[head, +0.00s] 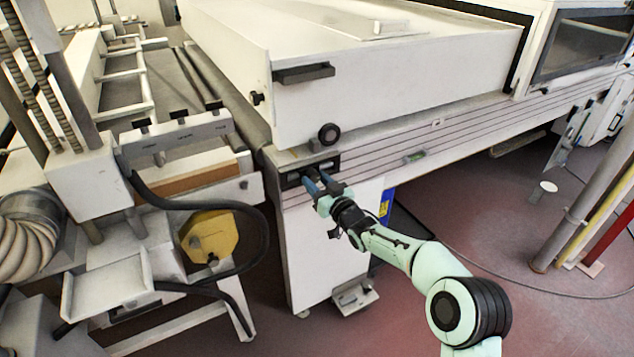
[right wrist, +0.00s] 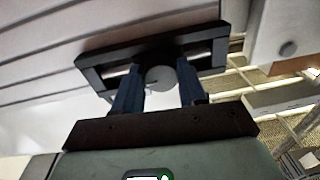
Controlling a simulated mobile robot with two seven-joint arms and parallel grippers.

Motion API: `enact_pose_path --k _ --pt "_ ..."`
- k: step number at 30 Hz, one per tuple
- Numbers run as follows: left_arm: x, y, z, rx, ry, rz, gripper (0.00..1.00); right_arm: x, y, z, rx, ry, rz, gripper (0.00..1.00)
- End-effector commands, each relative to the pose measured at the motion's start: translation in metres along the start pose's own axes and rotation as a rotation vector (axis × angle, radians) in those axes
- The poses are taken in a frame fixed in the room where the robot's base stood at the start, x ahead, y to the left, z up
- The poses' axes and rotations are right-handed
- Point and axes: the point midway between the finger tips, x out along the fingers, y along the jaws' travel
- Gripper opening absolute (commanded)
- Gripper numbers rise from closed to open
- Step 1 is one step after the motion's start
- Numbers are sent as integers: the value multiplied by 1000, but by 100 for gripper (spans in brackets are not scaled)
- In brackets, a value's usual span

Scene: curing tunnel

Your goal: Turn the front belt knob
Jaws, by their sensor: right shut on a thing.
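The front belt knob (right wrist: 159,78) is a small round grey knob in the right wrist view. It sits in a dark rectangular frame (right wrist: 96,74) on the machine's front. My right gripper (right wrist: 157,86) has its two blue fingers on either side of the knob, shut on it. In the head view my right gripper (head: 313,181) reaches up to the same dark frame (head: 291,180) at the near left corner of the machine; the knob is hidden there by the fingers. My left gripper is in neither view.
The white tunnel housing (head: 400,90) rises above the frame, with a dark round knob (head: 329,134) and black handle (head: 303,73). A conveyor with a yellow box (head: 208,236) and black hoses stands left.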

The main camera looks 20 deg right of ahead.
Motion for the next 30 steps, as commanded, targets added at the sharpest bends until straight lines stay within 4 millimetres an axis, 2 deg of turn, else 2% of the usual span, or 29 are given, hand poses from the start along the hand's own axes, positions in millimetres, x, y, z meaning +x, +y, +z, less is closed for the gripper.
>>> enact_pose_path --k 1,2,3,4,13,17,23,30 --pt "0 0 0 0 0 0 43 0 0 2 0 -3 0 11" --pt "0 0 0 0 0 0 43 0 0 2 -1 -3 0 48" --pt "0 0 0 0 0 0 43 0 0 2 -1 -3 0 61" --pt "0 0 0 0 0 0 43 0 0 2 -1 -3 0 67" --pt "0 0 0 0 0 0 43 -1 0 1 -2 -1 0 67" --pt "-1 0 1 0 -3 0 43 -8 0 0 -2 -3 0 67" --pt "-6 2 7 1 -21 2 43 -38 1 0 -3 -4 1 67" --pt "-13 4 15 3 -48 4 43 -87 1 -1 -1 -4 2 67"
